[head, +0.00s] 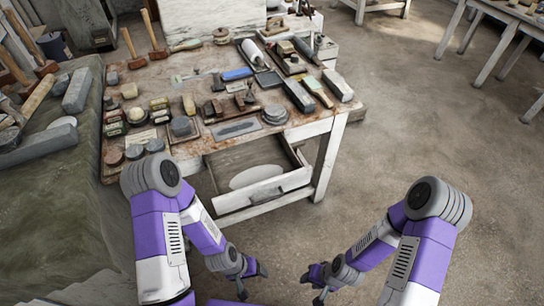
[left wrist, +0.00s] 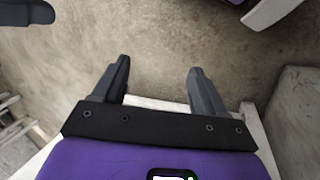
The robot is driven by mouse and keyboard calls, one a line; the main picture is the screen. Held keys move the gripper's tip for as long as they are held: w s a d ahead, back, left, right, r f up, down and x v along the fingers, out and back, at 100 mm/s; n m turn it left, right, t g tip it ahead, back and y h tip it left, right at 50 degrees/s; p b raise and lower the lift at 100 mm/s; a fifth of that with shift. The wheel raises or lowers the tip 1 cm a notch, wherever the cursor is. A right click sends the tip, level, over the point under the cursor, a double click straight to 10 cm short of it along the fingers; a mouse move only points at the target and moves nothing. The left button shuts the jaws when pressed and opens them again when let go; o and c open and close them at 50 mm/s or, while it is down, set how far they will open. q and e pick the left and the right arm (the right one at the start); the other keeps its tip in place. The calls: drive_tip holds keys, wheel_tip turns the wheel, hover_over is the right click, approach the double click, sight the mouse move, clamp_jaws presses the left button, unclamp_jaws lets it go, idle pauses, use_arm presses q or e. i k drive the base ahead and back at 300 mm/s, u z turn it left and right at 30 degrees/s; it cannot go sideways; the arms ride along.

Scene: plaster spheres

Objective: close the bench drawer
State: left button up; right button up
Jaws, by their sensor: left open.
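The bench drawer (head: 262,193) is pulled out from the front of the worn wooden bench (head: 325,160). Its whitish front panel faces me, and a pale oval thing (head: 256,176) lies inside. My left gripper (head: 253,281) is below and nearer than the drawer front, apart from it in the head view. In the left wrist view my left gripper (left wrist: 159,84) is open with nothing between its fingers; a whitish edge shows behind them, and I cannot tell what it belongs to. My right gripper (head: 315,285) is to the right, its fingers apart and empty.
The bench top holds many tools, blocks, tins and brushes. A green-draped surface (head: 45,205) with grey blocks stands at the left. The concrete floor (head: 430,130) to the right is free. More tables stand at the back right.

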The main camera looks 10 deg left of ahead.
sight(245, 175)
drive_tip(key=u, duration=0.95)
drive_tip(key=k, duration=1)
drive_tip(key=z, duration=1.1)
drive_tip(key=i, duration=0.75)
drive_tip(key=u, duration=0.05)
